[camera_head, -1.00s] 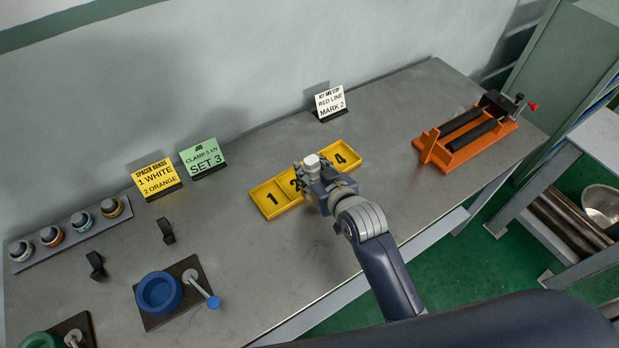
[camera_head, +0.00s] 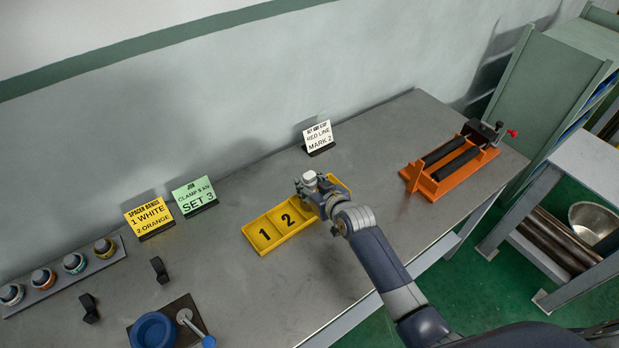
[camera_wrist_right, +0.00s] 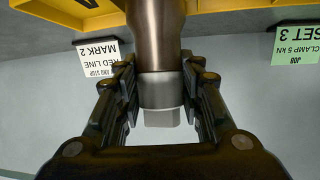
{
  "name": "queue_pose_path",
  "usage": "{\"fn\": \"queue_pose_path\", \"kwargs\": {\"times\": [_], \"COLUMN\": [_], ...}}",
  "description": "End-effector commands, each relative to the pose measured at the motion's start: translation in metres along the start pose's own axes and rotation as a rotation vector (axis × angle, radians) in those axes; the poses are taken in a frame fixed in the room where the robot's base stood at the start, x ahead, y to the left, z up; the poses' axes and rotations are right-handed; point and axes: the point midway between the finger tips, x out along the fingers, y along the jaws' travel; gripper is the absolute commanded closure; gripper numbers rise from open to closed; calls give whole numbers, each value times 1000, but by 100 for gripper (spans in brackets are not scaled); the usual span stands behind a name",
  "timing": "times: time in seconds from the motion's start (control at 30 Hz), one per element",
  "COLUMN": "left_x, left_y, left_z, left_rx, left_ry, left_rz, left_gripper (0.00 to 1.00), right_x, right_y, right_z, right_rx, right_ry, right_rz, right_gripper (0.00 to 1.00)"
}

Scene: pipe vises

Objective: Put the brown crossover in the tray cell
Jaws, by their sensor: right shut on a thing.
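My right gripper (camera_head: 316,191) is over the right part of the yellow tray (camera_head: 249,229) in the head view. In the wrist view its fingers (camera_wrist_right: 158,92) are shut on the brown crossover (camera_wrist_right: 158,35), a brown cylinder with a grey band and a pale end. Only the pale end (camera_head: 309,178) shows above the gripper in the head view. Tray cells 1 (camera_head: 264,235) and 2 (camera_head: 287,218) show empty; the cells further right are mostly hidden by my gripper. I cannot tell whether the crossover touches the tray. My left gripper is not in view.
An orange vise (camera_head: 452,160) stands at the right of the bench. A white sign (camera_head: 318,138) stands behind the tray, with green (camera_head: 195,196) and yellow (camera_head: 149,217) signs to the left. A blue ring (camera_head: 154,330) is at the front left.

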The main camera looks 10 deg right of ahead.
Motion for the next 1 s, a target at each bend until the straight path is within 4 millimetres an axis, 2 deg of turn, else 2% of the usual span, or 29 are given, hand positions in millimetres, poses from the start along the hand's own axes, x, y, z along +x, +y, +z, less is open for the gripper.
{"fn": "queue_pose_path", "kwargs": {"times": [0.03, 0.47, 0.5, 0.57, 1.0], "left_x": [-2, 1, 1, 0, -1], "left_y": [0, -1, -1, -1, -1], "left_z": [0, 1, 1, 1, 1], "left_rx": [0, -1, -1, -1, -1], "left_ry": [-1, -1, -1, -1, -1], "left_rz": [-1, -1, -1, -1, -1], "left_gripper": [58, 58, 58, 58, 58], "right_x": [1, 3, 3, 3, -1], "right_y": [0, 0, 0, 0, 0], "right_z": [-6, 0, 5, 5, 3], "right_rx": [-1, -1, 0, 0, 0], "right_ry": [16, 16, 3, 3, 3], "right_rz": [1, 1, 1, 1, 1], "right_gripper": [100, 100, 56, 45, 45]}}
